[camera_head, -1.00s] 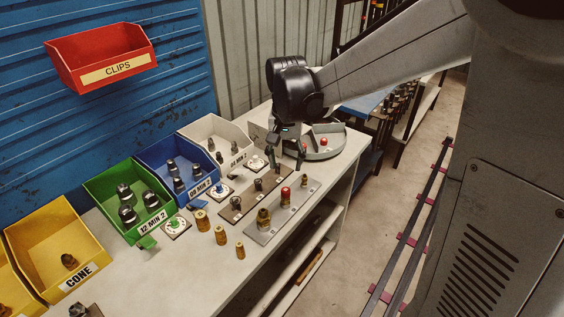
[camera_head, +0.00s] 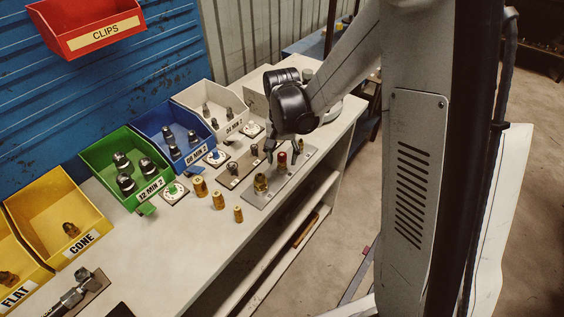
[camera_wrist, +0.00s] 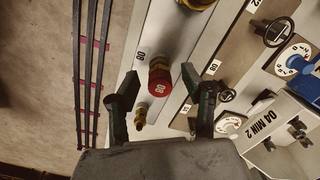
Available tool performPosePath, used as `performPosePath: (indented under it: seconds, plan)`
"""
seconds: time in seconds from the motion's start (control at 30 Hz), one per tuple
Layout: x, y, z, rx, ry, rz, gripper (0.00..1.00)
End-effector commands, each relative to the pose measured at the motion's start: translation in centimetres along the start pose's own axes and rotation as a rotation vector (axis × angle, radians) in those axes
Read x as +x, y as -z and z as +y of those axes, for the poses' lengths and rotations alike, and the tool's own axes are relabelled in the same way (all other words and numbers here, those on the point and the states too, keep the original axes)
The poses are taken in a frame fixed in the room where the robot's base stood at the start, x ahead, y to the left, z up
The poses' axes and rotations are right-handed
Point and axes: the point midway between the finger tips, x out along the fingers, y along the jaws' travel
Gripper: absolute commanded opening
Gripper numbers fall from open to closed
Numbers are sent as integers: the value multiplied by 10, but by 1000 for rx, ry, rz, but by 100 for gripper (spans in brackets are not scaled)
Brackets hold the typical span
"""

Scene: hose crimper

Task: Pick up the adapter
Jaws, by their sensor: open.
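Several brass adapters stand in a row on a light metal plate (camera_head: 262,196). The middle one, a red-topped adapter (camera_head: 281,161), also shows in the wrist view (camera_wrist: 160,79) beside a label reading 08. A larger brass adapter (camera_head: 260,184) stands on the near side of it, and a small brass one (camera_wrist: 141,118) on the far side. My gripper (camera_head: 283,152) is open and empty, pointing down over the plate. In the wrist view its fingers (camera_wrist: 163,101) are spread to either side of the red-topped adapter's position. I cannot tell the remaining height.
A brown plate (camera_head: 234,173) with dark fittings lies beside the metal plate. Loose brass fittings (camera_head: 218,200) stand nearer. White (camera_head: 188,97), blue (camera_head: 150,122), green (camera_head: 104,151) and yellow (camera_head: 48,199) bins line the wall. The bench's front edge is close to the adapters.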

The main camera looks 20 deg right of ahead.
Motion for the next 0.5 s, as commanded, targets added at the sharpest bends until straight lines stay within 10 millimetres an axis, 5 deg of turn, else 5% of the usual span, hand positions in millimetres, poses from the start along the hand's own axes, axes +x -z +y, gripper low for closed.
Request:
performPosePath:
  seconds: [0.2, 0.5]
  plan:
    - [20, 0, 0, 0, 0, 0, 44]
    - [22, 0, 0, 0, 0, 0, 42]
